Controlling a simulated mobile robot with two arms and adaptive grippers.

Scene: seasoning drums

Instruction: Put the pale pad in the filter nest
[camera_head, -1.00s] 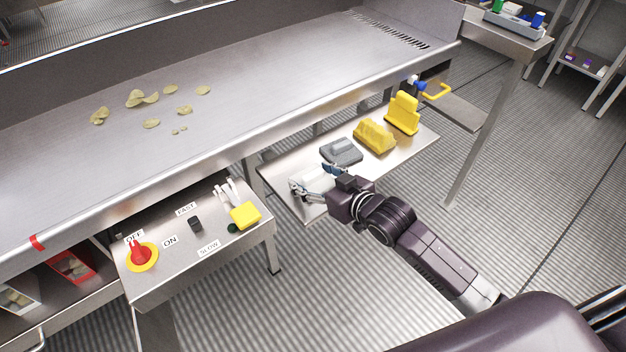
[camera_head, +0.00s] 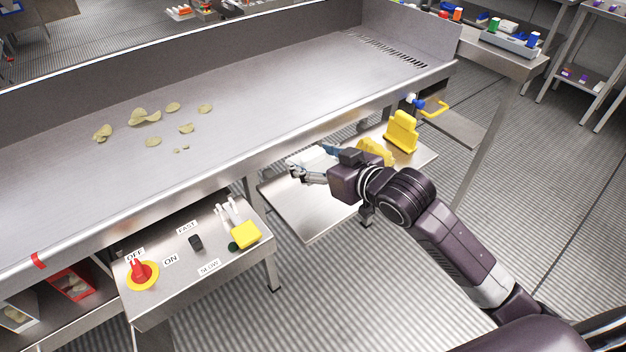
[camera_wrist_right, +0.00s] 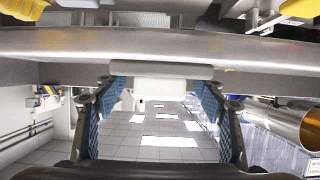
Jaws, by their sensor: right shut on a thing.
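The pale pad (camera_wrist_right: 162,70) shows in the right wrist view as a flat grey-green slab with a white block (camera_wrist_right: 165,91) against it. My right gripper (camera_wrist_right: 165,98) is shut on it, with blue finger pads on both sides. In the head view the right gripper (camera_head: 310,168) is raised over the low steel shelf (camera_head: 310,213), near the long table's front edge; a pale part of the pad (camera_head: 318,160) shows there, partly hidden. I cannot make out the filter nest for certain. My left gripper is not in view.
A yellow block (camera_head: 376,150), partly hidden by my arm, and a yellow upright piece (camera_head: 402,131) stand on the low shelf. The long steel table (camera_head: 250,90) holds several chips (camera_head: 145,116). The control panel (camera_head: 180,275), with a red knob (camera_head: 141,273), stands left of the shelf.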

